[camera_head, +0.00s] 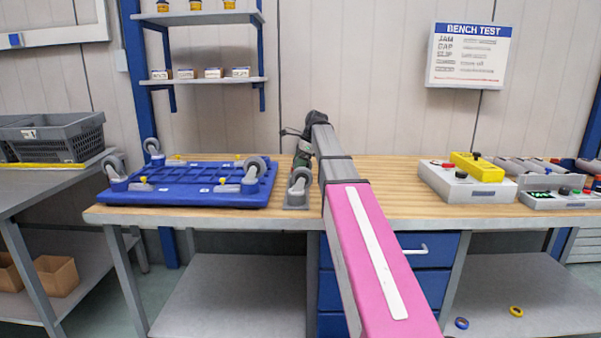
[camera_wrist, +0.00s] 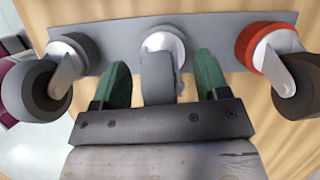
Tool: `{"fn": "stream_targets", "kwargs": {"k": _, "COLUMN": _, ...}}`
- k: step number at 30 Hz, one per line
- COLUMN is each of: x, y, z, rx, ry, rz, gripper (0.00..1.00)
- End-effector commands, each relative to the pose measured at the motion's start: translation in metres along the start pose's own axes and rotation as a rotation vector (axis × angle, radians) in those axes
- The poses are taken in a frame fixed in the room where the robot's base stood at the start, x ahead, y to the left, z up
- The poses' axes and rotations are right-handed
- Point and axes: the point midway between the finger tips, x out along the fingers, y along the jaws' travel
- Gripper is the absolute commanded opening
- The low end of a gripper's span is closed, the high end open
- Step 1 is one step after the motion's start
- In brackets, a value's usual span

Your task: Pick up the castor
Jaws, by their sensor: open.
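In the wrist view, a grey castor (camera_wrist: 160,72) stands between the two green fingers of my gripper (camera_wrist: 161,62). The gripper is open, with one finger on each side of the castor's wheel; I cannot tell whether either touches. The castor has a pale round swivel head on a grey strip. In the head view, my gripper (camera_head: 303,156) is low over the bench, partly hidden by my arm. A grey castor (camera_head: 299,187) shows beside my arm near the bench's front edge; I cannot tell if it is the same one.
In the wrist view, a dark-wheeled castor (camera_wrist: 35,90) is at left and a castor with a red ring (camera_wrist: 265,45) at right. On the wooden bench (camera_head: 400,180), a blue dolly (camera_head: 190,193) with upturned wheels lies left; test boxes (camera_head: 465,187) stand right.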

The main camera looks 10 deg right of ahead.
Motion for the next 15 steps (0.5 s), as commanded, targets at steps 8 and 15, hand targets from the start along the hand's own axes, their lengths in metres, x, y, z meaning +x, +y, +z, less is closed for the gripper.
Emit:
{"fn": "stream_targets", "kwargs": {"k": 8, "x": 0.0039, "y": -0.0002, "z": -0.0002, "rx": 0.000, "ry": 0.000, "rz": -0.001, "gripper": 0.62}}
{"fn": "stream_targets", "kwargs": {"k": 15, "x": 0.0035, "y": -0.0003, "z": 0.0000, "rx": 0.000, "ry": 0.000, "rz": -0.001, "gripper": 0.00}}
